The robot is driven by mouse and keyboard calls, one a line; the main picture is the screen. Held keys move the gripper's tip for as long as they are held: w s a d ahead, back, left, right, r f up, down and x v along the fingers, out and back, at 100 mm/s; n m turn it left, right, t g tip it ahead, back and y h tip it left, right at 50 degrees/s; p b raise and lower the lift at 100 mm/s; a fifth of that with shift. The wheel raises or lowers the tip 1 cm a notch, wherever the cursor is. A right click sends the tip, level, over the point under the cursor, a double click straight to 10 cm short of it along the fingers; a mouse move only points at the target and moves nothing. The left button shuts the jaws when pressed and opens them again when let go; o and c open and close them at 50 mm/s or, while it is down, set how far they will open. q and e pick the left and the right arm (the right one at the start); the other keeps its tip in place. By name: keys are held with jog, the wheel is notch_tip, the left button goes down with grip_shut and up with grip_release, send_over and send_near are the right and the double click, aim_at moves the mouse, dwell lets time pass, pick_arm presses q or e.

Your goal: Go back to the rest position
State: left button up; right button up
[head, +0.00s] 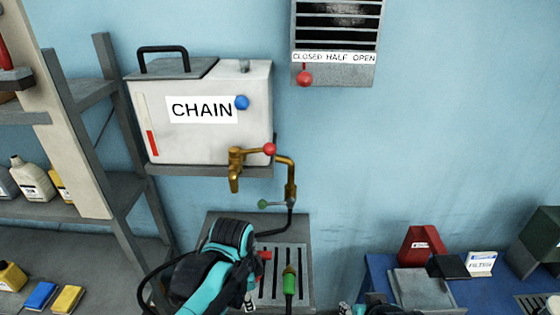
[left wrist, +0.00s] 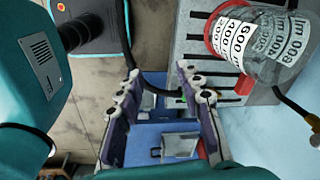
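My left gripper shows in the left wrist view (left wrist: 160,88) with its two fingers apart and nothing between them. In the head view my teal and black left arm reaches over the left side of the slotted drain tray (head: 305,250); its fingertips are hard to make out there. A clear graduated container (left wrist: 262,48) with a red end is beside the left gripper in the left wrist view, apart from the fingers. In the head view my arm mostly hides that spot. A small part of my right arm shows at the bottom edge; its fingers cannot be made out.
A white CHAIN tank (head: 205,130) with a brass tap (head: 236,170) is on the wall above the tray. A green-ended hose (head: 289,282) hangs over the tray. Shelves (head: 110,140) stand left. A blue table (head: 380,275) with a red container (head: 421,246) stands right.

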pick_arm(q)
jog(key=s+a+f+n+t+b, duration=0.2)
jog(key=a+f+n+t+b, duration=0.1)
jog(key=a+f+n+b, duration=0.2)
jog(key=s+a+f+n+t+b, duration=0.3)
jog(key=a+f+n+b, duration=0.2)
jog(key=f+n+b, duration=0.5)
jog(key=shift+s+b, duration=0.15)
jog(key=shift+b, duration=0.4)
